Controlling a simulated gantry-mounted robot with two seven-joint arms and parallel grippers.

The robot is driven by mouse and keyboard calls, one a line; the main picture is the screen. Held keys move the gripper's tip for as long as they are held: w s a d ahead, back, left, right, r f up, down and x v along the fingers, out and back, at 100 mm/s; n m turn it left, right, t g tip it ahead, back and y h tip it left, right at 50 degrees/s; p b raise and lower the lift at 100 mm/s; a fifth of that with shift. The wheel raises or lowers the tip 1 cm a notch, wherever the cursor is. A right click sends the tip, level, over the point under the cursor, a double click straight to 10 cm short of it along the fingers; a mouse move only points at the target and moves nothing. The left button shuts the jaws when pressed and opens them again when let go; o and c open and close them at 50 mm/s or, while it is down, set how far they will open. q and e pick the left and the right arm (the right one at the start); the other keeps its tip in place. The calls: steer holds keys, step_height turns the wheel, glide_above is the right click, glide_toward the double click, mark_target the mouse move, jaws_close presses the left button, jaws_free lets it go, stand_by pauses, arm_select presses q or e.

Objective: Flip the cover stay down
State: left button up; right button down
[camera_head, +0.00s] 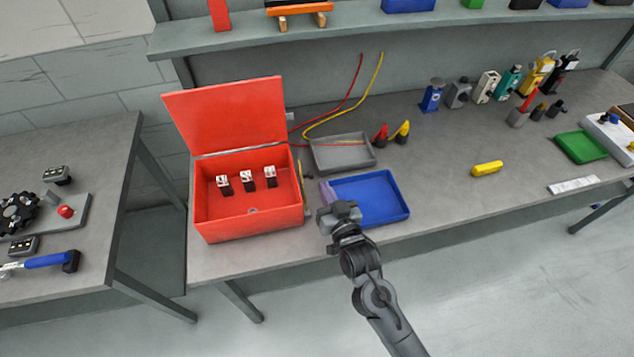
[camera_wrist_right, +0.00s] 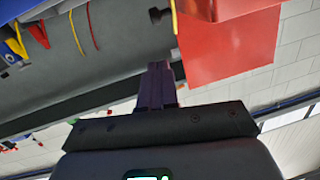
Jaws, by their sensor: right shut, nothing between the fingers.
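The red box (camera_head: 250,225) stands open on the workbench, its lid (camera_head: 228,115) raised and leaning back. Several small dark-and-white parts sit inside it. A thin yellow rod (camera_head: 300,172), which looks like the cover stay, stands at the box's right side. It also seems to show in the right wrist view as a yellow strip (camera_wrist_right: 173,16) beside the red box wall. My right gripper (camera_head: 327,190) is shut and empty, right of the box and over the left edge of the blue tray. The fingers (camera_wrist_right: 157,85) show together in the right wrist view. My left gripper is not in view.
The blue tray (camera_head: 402,212) and a grey tray (camera_head: 318,160) lie right of the box. Red and yellow cables (camera_head: 345,107) run behind them. A yellow block (camera_head: 487,168) lies farther right, with clear bench around it. A shelf (camera_head: 345,35) spans the back.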

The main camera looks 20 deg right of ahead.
steer(key=w+f, duration=0.3)
steer(key=w, duration=0.2)
steer(key=shift+w+a+b, duration=0.15)
steer(key=shift+w+b, duration=0.1)
steer(key=shift+b, duration=0.15)
